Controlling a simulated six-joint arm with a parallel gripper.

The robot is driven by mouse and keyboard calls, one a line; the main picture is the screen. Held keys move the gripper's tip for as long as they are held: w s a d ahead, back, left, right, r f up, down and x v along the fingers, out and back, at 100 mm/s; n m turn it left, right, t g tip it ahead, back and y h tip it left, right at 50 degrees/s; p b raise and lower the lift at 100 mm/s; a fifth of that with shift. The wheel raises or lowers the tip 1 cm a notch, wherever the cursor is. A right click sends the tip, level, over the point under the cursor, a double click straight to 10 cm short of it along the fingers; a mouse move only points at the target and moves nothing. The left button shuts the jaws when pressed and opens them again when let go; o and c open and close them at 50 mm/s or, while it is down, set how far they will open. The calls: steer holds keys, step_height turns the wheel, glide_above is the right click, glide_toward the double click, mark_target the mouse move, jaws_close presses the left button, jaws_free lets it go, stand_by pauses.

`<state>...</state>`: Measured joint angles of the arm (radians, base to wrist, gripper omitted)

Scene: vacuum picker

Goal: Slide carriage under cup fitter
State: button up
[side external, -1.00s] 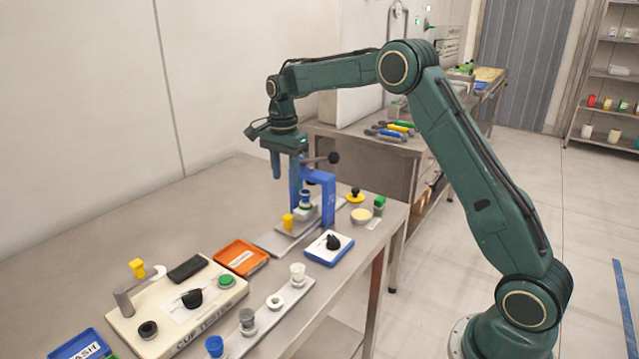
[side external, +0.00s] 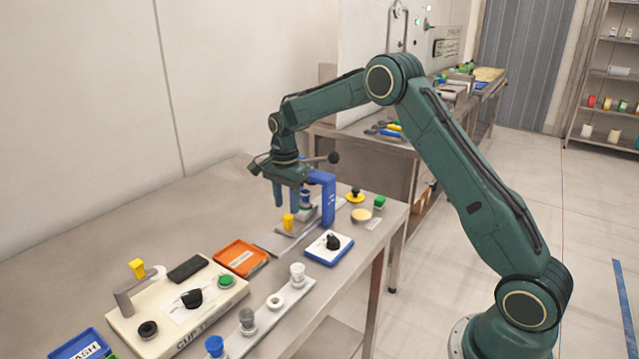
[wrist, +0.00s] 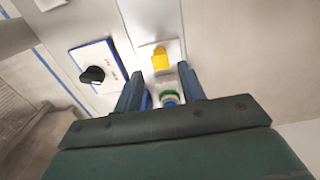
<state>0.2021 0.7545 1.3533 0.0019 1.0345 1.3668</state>
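The cup fitter (side external: 327,195) is a blue upright frame with a black-knobbed lever. The pale carriage (side external: 305,217) sits on a flat grey rail (side external: 270,244) at the fitter's foot, with a blue part (side external: 306,199) above it. Its yellow grip (side external: 288,221) stands up at the front; it also shows in the wrist view (wrist: 161,60). My gripper (side external: 286,206) points down just above and behind the yellow grip. In the wrist view its fingers (wrist: 160,82) are apart, with a green-ringed part (wrist: 169,94) visible between them. Finger contact cannot be told.
A white-and-blue panel with a black knob (side external: 333,242) lies beside the rail. An orange tray (side external: 240,257), a cream test box (side external: 165,325) and a strip of cups (side external: 275,302) stand in front. The table left of the rail is clear.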

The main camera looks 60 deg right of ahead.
mark_target(288, 218)
steer(key=shift+f, duration=2.85)
steer(key=shift+d, duration=0.1)
jaws_close()
